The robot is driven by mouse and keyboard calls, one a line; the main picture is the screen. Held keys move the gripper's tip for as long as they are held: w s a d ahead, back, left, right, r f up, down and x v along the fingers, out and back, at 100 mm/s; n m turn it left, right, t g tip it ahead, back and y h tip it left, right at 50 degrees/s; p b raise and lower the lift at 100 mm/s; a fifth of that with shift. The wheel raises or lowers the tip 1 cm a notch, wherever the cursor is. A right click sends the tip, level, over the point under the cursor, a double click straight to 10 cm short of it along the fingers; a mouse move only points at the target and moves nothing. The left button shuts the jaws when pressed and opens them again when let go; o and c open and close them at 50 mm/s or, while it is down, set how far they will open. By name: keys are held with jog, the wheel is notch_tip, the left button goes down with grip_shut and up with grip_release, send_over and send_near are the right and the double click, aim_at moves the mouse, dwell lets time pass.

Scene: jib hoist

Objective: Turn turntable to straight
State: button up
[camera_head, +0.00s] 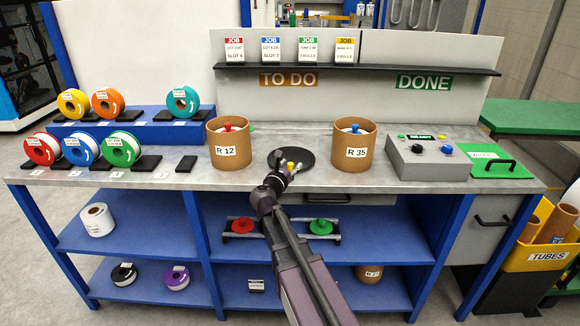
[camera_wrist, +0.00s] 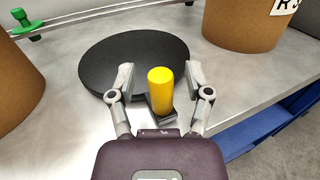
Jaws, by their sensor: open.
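The turntable is a black round disc (camera_head: 305,158) on the metal bench top, between two brown tubs. It also shows in the wrist view (camera_wrist: 130,58). A yellow upright knob (camera_wrist: 160,88) stands at the disc's near edge, on a small dark tab. In the head view the yellow knob (camera_head: 291,166) is partly covered by my gripper (camera_head: 284,170). In the wrist view my gripper (camera_wrist: 158,85) is open, with one finger on each side of the yellow knob. I see a gap on both sides, though contact is hard to judge.
Tub R 12 (camera_head: 228,153) stands left of the disc and tub R 35 (camera_head: 353,153) right of it, both close. A grey control box (camera_head: 426,160) and a green tray (camera_head: 498,165) are further right. Several colored spools sit at the left. The bench's front edge is near.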

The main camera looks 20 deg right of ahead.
jog(key=v, duration=1.2)
dwell(0.6)
jog(key=s+d+f+m+g+y, duration=0.1)
jog(key=s+d+f+m+g, duration=0.3)
jog(key=m, duration=0.3)
jog(key=s+d+f+m+g+y, duration=0.2)
jog(key=f+m+g, duration=0.2)
jog(key=f+m, duration=0.3)
jog(key=s+a+f+m+g+y, duration=0.7)
jog(key=s+m+y, duration=0.25)
jog(key=m, duration=0.45)
notch_tip(320, 180, up, 16)
jog(key=t+p, duration=0.1)
jog(key=p, duration=1.5)
jog(key=shift+s+h+p, duration=0.35)
jog(key=shift+s, duration=0.05)
jog(key=shift+d, duration=0.1)
